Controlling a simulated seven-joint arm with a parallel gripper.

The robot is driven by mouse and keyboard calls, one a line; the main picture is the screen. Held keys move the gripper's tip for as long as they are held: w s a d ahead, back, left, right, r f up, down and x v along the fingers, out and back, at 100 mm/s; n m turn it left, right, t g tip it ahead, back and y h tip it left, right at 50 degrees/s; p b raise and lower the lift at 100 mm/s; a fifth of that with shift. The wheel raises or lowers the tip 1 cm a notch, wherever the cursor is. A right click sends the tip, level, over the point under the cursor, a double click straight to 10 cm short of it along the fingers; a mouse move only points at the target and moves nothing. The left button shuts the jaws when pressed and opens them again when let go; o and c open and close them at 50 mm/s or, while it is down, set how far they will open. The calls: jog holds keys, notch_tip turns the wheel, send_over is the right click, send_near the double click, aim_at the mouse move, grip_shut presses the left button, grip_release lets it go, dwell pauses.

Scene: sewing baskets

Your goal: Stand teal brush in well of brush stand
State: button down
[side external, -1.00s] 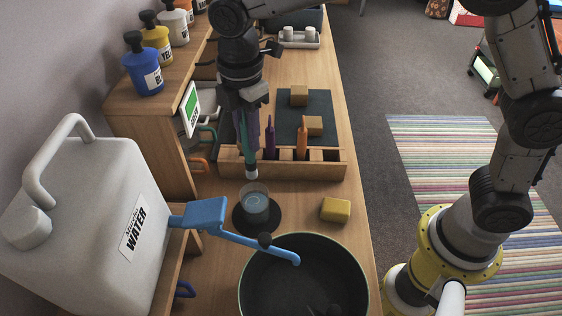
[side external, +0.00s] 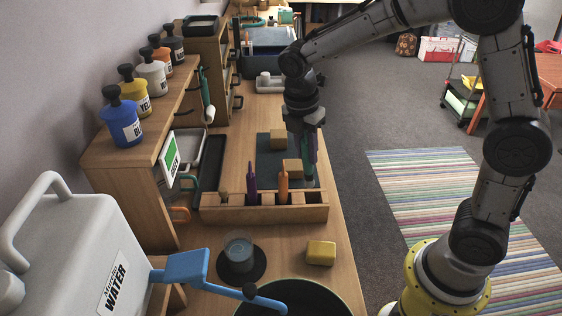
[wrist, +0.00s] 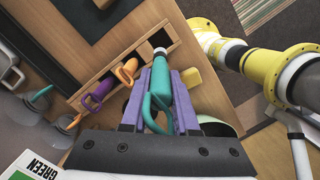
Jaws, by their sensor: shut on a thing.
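The teal brush (side external: 309,167) hangs roughly upright from my gripper (side external: 308,150), which is shut on it. The wrist view shows the teal brush (wrist: 160,82) between the purple fingers, its pale end pointing at the stand. The wooden brush stand (side external: 240,214) holds a purple brush (side external: 252,180) and an orange brush (side external: 283,182) upright. In the side view, the brush's lower end appears just behind or above the stand's right-end well. I cannot tell its exact height. The wrist view shows open dark wells in the stand (wrist: 168,32) beyond the orange brush (wrist: 125,71).
A glass of water (side external: 239,252) stands on a dark round mat in front of the stand. A yellow block (side external: 321,252) lies to its right, near a dark bowl (side external: 305,297). Wooden blocks (side external: 293,168) sit on the dark mat behind the stand.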

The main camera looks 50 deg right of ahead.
aim_at(310, 176)
jog(key=shift+d+f, duration=0.1)
jog(key=shift+d, duration=0.3)
jog(key=shift+s+d+f, duration=0.1)
jog(key=shift+d+f, duration=0.1)
jog(key=shift+f, duration=1.25)
jog(key=shift+w+d+f, duration=0.1)
jog(key=shift+d+f, duration=0.1)
jog(key=shift+f, duration=1.25)
jog(key=shift+s+d+f, duration=0.1)
jog(key=shift+d+f, duration=0.1)
jog(key=shift+f, duration=1.25)
jog(key=c, duration=0.6)
grip_release()
jog(key=r, duration=0.4)
jog(key=a+r, duration=0.1)
jog(key=r, duration=0.4)
jog(key=a+r, duration=0.1)
jog(key=r, duration=0.3)
jog(key=shift+w+r, duration=0.25)
jog(key=shift+r, duration=0.1)
